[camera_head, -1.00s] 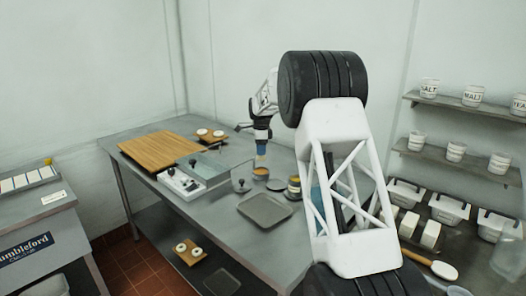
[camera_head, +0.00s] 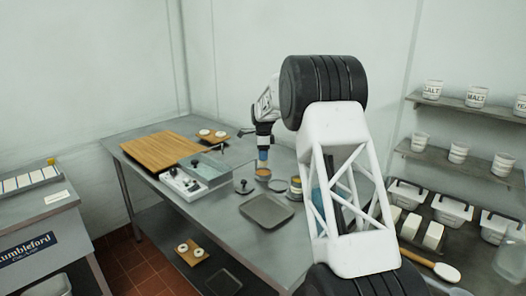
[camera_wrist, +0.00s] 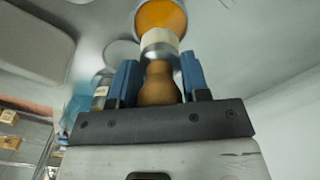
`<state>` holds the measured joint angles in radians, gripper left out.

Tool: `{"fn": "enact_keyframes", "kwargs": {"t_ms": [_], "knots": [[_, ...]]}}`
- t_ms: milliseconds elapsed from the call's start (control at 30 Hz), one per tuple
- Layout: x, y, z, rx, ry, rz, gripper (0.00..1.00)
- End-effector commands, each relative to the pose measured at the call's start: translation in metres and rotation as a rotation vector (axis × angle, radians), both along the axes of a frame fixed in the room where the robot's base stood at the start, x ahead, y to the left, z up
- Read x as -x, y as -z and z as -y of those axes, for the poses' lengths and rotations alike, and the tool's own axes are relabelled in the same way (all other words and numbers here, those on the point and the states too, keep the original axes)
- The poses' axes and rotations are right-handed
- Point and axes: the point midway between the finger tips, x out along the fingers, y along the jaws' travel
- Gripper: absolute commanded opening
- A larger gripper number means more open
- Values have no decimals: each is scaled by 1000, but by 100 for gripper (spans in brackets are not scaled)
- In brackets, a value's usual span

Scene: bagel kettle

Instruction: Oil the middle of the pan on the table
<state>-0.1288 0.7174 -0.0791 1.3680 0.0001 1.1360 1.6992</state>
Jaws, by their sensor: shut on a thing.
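The pan (camera_head: 266,211) is a flat grey tray lying on the steel table, near its front edge. It also shows in the wrist view (camera_wrist: 34,38) at the upper left. My gripper (camera_head: 263,154) is shut on a brush (camera_wrist: 159,84) with a wooden handle and a pale band. The brush points down at a small bowl (camera_head: 263,178) of orange-yellow oil behind the pan. In the wrist view the oil (camera_wrist: 160,14) lies right at the brush's far end. The bristles are hidden, so how deep they sit cannot be told.
A labelled jar (camera_head: 296,187) stands right of the bowl, close to my arm. A small dark-knobbed item (camera_head: 243,186) stands left of it. A metal box (camera_head: 205,172) and a wooden board (camera_head: 163,148) lie farther left. Shelves with tubs line the right wall.

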Motion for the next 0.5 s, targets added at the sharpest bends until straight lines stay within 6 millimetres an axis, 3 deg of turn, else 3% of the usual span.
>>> {"fn": "enact_keyframes", "kwargs": {"t_ms": [500], "knots": [[0, 34, 0, 0, 0, 0, 19]]}}
